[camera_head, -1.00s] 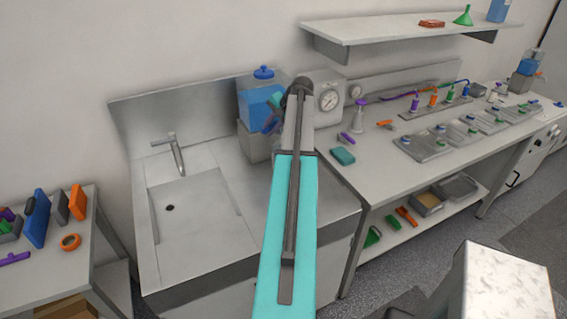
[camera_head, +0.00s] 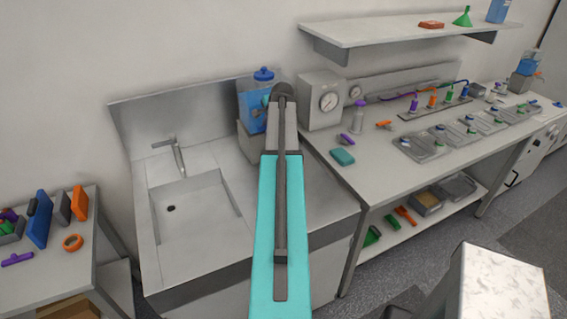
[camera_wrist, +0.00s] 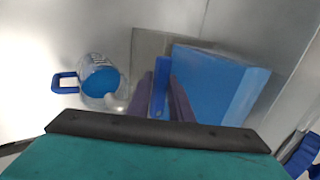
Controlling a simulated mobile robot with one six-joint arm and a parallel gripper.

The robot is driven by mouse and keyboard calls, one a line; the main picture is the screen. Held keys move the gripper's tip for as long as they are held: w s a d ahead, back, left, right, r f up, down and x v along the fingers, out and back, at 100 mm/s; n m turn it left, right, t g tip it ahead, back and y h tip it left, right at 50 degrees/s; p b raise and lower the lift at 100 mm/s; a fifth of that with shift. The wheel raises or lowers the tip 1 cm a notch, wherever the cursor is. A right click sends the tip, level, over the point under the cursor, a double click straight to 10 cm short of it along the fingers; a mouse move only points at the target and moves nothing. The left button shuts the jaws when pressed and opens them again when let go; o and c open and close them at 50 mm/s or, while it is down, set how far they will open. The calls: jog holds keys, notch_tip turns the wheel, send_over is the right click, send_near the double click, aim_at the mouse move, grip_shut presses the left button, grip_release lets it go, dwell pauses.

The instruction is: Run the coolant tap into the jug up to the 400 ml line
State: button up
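The coolant tank (camera_head: 253,110) is blue with a blue lid and stands on a grey block beside the sink. It fills the upper right of the wrist view (camera_wrist: 222,82). A clear jug (camera_wrist: 117,84) with a blue handle is left of my gripper in the wrist view, with blue liquid inside. Its scale lines cannot be read. My gripper (camera_wrist: 162,80) has its two dark purple fingers close on both sides of a blue bar (camera_wrist: 160,90), which looks like the tap's lever. It appears shut on it. In the head view my arm hides the tap and jug.
The sink (camera_head: 195,208) with its faucet (camera_head: 176,150) is left of the tank. A gauge box (camera_head: 320,98) stands close to the right. The bench (camera_head: 385,165) holds several trays and small tools, with a wall shelf (camera_head: 400,38) above.

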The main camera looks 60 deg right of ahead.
jog(key=shift+w+d+r, duration=0.1)
jog(key=shift+w, duration=0.1)
dwell(0.5)
jog(key=shift+o, duration=1.2)
jog(key=p+v, duration=0.2)
jog(key=v, duration=0.5)
jog(key=shift+r, duration=0.35)
jog(key=shift+s+f, duration=0.1)
jog(key=shift+s, duration=0.05)
